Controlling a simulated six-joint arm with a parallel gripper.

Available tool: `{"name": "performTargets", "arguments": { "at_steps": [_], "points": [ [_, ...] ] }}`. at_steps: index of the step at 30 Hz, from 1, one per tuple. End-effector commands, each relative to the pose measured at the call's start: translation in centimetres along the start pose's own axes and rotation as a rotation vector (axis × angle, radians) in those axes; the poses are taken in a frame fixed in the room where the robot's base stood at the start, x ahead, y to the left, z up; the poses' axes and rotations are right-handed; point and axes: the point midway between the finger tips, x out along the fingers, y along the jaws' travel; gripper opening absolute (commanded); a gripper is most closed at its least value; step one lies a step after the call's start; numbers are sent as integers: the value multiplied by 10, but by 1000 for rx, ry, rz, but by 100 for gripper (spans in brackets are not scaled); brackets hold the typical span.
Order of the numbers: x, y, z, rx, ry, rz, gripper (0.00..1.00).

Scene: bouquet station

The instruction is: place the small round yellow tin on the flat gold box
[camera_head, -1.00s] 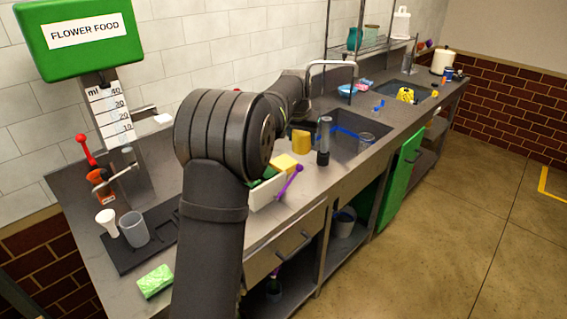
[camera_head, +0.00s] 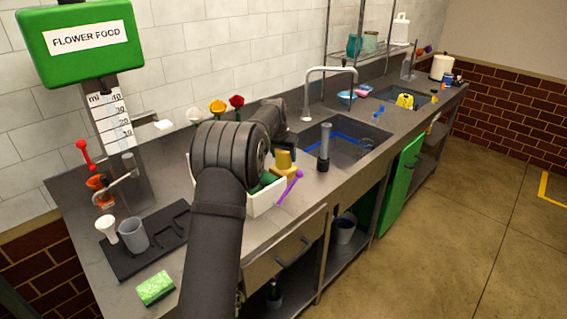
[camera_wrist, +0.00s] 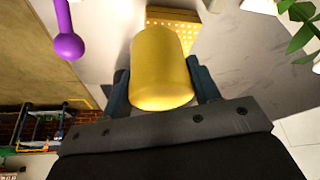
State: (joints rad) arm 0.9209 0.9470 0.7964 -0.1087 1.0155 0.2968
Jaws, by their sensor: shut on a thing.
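The yellow tin (camera_wrist: 162,68) is between the two fingers of my gripper (camera_wrist: 160,82) in the wrist view, and the gripper is shut on it. The flat gold box (camera_wrist: 180,15), with a dotted surface, lies just beyond the tin and is partly hidden by it. In the head view the tin (camera_head: 284,157) is over or on the gold box area beside the white bin. I cannot tell whether tin and box touch. My gripper is mostly hidden behind my arm there.
A white bin (camera_head: 264,203) with green contents and a purple stick (camera_head: 289,188) are close by. A dark cylinder (camera_head: 324,148) stands to the right, by the sink (camera_head: 345,143). Roses (camera_head: 217,106) are behind my arm. A green sponge (camera_head: 155,288) lies at the front left.

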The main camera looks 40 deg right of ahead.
Motion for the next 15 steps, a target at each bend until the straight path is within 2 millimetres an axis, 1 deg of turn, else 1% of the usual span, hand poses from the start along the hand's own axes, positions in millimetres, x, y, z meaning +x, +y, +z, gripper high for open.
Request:
{"name": "performTargets", "arguments": {
  "at_steps": [6,8,15],
  "points": [
    [29,1,13,-1,-3,1,31],
    [32,1,14,-1,-2,1,31],
    [32,1,14,-1,0,0,31]
  ]
}}
